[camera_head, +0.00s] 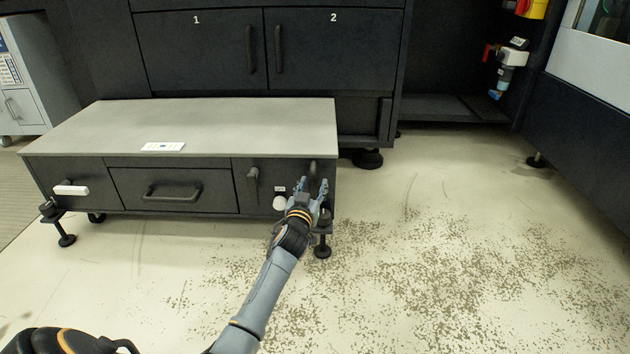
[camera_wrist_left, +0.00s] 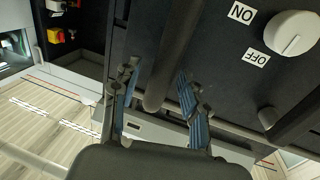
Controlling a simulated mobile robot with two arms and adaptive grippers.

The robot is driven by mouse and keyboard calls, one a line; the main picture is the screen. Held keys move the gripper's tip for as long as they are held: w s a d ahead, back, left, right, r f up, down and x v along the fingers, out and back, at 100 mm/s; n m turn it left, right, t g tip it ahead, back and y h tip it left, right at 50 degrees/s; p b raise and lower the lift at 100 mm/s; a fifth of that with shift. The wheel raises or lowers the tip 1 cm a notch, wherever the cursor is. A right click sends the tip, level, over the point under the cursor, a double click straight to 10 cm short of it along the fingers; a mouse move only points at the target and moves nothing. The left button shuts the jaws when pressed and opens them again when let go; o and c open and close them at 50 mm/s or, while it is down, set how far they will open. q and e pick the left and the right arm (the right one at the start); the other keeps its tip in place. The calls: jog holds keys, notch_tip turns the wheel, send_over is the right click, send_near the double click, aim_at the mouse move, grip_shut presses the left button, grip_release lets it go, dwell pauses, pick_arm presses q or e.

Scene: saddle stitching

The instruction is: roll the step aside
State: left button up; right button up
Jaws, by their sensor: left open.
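The step (camera_head: 215,122) is a low dark cabinet with a grey top, standing in front of a larger dark cabinet. Its front has a drawer handle (camera_head: 172,193), an upright handle (camera_head: 252,186) and, near the right end, another upright handle (camera_head: 312,168). My left gripper (camera_head: 313,186) is open at that right-hand handle. In the left wrist view its fingers (camera_wrist_left: 157,76) lie on either side of a dark bar (camera_wrist_left: 172,60); contact cannot be told. A white knob (camera_head: 279,202) sits just left of the gripper; the wrist view shows a white knob (camera_wrist_left: 292,33) beside ON and OFF labels. My right gripper is not in view.
The large cabinet (camera_head: 205,60) with doors 1 and 2 stands behind the step. Levelling feet (camera_head: 66,239) and a castor (camera_head: 97,217) show under the step. The speckled floor (camera_head: 450,260) to the right is open, up to a dark machine (camera_head: 580,140).

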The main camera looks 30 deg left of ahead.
pick_arm(q)
jog(key=shift+w+a, duration=0.1)
jog(key=shift+w, duration=0.15)
jog(key=shift+r, duration=0.1)
grip_shut()
